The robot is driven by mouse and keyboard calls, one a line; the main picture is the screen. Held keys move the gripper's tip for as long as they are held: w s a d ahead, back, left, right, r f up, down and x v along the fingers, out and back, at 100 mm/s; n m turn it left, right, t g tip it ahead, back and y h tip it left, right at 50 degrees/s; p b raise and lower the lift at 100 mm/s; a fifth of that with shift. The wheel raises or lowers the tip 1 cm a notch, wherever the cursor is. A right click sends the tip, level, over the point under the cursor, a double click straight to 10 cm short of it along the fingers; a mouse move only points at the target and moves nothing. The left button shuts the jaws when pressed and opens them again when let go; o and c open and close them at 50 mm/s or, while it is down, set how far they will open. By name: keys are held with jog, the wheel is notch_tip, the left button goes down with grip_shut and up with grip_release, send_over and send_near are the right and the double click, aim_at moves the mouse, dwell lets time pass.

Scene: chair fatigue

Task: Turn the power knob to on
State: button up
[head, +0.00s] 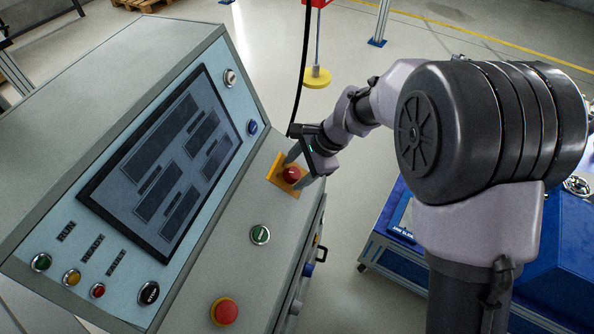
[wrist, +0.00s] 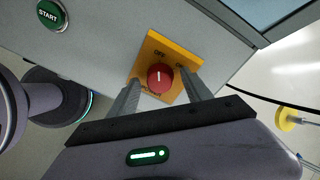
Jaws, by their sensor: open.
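The red power knob (head: 291,174) sits on a square yellow plate (head: 275,179) on the console's sloped front panel. In the wrist view the knob (wrist: 160,78) shows a white mark pointing toward the OFF label on the yellow plate (wrist: 152,48); an ON label is at its upper right. My gripper (head: 302,168) is open at the knob. In the wrist view its two fingers (wrist: 162,88) are spread, one on each side of the knob's lower part. I cannot tell whether they touch it.
The console (head: 110,80) carries a dark screen (head: 165,165). A green START button (head: 260,235) and a red mushroom button (head: 224,311) are on the same panel. A blue cart (head: 390,262) stands at right. A black cable (head: 301,70) hangs behind my gripper.

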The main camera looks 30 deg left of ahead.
grip_shut()
jog(key=shift+r, duration=0.1)
jog(key=m+p, duration=0.2)
jog(key=p, duration=0.1)
jog(key=shift+r+m, duration=0.15)
jog(key=shift+m, duration=0.15)
jog(key=m+p, duration=0.3)
jog(key=shift+d+m+g, duration=0.1)
jog(key=shift+m+g, duration=0.2)
jog(key=m+p, duration=0.4)
jog(key=m, duration=0.1)
jog(key=shift+w+f+y+p, duration=0.1)
jog(key=shift+f+y+p, duration=0.15)
jog(key=shift+y+p, duration=0.05)
jog(key=shift+m, duration=0.4)
